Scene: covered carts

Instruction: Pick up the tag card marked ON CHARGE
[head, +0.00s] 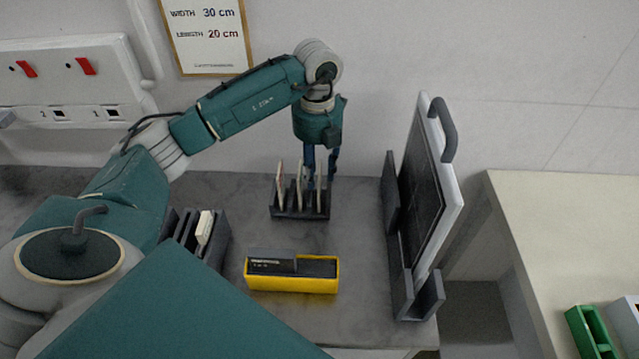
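A small dark rack (300,213) on the grey worktop holds a few thin upright tag cards, seen nearly edge-on: a left card (280,187), a middle card (299,187) and a right card (318,186). Their print cannot be read from here, so I cannot tell which is marked ON CHARGE. My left gripper (322,172) points down over the right end of the rack. Its two fingers are apart, with the top of the right card between them; contact is not clear. My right gripper is not in view.
A yellow tray (292,284) with a dark block sits in front of the rack. A dark slotted holder (211,243) stands left. A framed panel (425,190) stands upright in a stand at right. A pale table (570,230) lies beyond a gap.

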